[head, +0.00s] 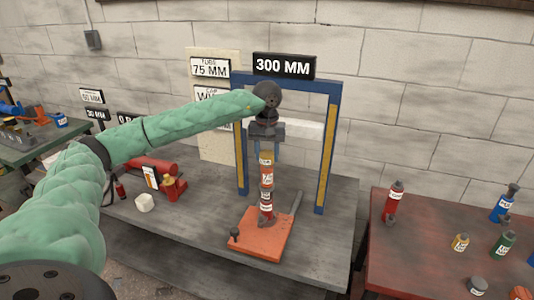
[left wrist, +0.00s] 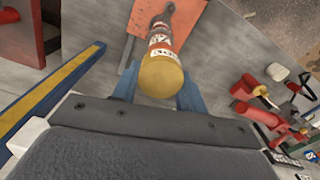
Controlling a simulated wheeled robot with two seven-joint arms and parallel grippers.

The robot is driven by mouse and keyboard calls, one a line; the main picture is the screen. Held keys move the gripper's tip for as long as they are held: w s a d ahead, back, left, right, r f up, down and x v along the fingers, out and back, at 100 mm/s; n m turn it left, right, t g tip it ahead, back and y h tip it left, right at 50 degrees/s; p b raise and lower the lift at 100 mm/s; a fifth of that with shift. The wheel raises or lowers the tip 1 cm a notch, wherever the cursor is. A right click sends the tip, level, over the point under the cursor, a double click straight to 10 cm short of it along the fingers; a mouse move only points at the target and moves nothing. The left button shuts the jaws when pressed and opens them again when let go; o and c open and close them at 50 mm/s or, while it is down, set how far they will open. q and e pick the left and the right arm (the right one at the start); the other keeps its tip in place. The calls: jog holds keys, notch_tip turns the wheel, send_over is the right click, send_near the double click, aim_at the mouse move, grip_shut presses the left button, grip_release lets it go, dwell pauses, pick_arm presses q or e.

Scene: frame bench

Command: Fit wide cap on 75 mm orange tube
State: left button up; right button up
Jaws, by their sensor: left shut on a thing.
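In the head view my left gripper (head: 266,152) reaches down from above. It is shut on the ochre-ended piece (head: 266,158) at the top of an upright labelled column. Below it are an orange labelled section (head: 266,176) and a red labelled section (head: 266,198), down to an orange base plate (head: 260,238). In the left wrist view the round ochre end (left wrist: 161,75) sits between the blue fingers of my left gripper (left wrist: 158,92). I cannot tell which part is the wide cap or where the joints lie. My right gripper is not in view.
A blue gate (head: 331,140) with a 300 MM sign (head: 284,66) stands around the column. A white block (head: 144,202) and red device (head: 172,187) lie left on the grey bench (head: 325,232). A red table (head: 420,255) at right holds several small bottles.

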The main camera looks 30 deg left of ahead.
aim_at(267, 153)
pick_arm(q)
jog(key=shift+f+b, duration=0.65)
jog(key=shift+f, duration=0.15)
jog(key=o, duration=1.1)
jog(key=shift+r, duration=0.1)
notch_tip(267, 153, up, 6)
jog(key=shift+r+b, duration=0.2)
jog(key=shift+b, duration=0.8)
jog(key=shift+r, duration=0.6)
